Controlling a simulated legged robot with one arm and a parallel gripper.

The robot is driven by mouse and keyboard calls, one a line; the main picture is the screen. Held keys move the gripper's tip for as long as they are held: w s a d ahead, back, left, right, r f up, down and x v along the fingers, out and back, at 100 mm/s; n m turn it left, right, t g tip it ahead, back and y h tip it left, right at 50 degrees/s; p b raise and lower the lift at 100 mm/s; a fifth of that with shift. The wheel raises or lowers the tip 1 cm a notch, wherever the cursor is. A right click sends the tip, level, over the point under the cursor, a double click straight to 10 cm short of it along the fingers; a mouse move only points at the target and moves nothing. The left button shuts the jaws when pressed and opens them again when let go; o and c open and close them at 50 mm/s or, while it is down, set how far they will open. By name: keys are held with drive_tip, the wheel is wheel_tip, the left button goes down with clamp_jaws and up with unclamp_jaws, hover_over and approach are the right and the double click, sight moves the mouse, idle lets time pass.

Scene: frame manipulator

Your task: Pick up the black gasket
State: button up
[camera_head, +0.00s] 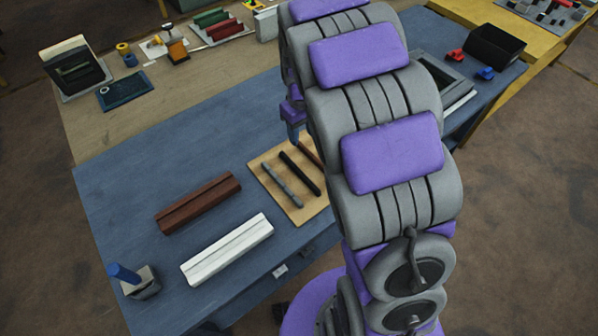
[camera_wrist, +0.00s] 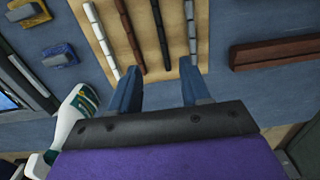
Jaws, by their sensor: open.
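The black gasket (camera_head: 300,173) is a thin dark strip lying on a light wooden board (camera_head: 268,170) on the blue table. In the wrist view the black gasket (camera_wrist: 160,35) lies between a brown strip (camera_wrist: 130,36) and a grey strip (camera_wrist: 193,30). My gripper (camera_wrist: 160,84) is open and empty, with its two blue fingers apart near the board's edge. The near end of the gasket shows between and beyond the fingertips. In the head view my arm hides part of the board, and one blue finger (camera_head: 294,130) shows beyond it.
A brown profile (camera_head: 198,203) and a white profile (camera_head: 227,249) lie left of the board. A blue-handled tool (camera_head: 140,283) stands at the table's front left corner. A white-green bottle (camera_wrist: 74,112) is close left of my gripper. A black bin (camera_head: 494,47) stands far right.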

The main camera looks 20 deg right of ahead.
drive_tip(key=w+f, duration=0.1)
drive_tip(key=w, duration=0.1)
drive_tip(key=b, duration=0.3)
hover_over(299, 173)
drive_tip(key=f, duration=1.2)
drive_tip(key=shift+w+d+f, duration=0.15)
drive_tip(key=shift+w+f, duration=0.1)
drive_tip(key=shift+w, duration=0.1)
drive_tip(key=f, duration=0.1)
drive_tip(key=f+b, duration=0.1)
drive_tip(key=f, duration=0.2)
drive_tip(key=shift+s+f, duration=0.3)
drive_tip(key=shift+s, duration=0.1)
drive_tip(key=shift+w+f, duration=0.1)
drive_tip(key=shift+f, duration=0.25)
drive_tip(key=shift+r, duration=0.1)
drive_tip(key=shift+c, duration=0.4)
clamp_jaws()
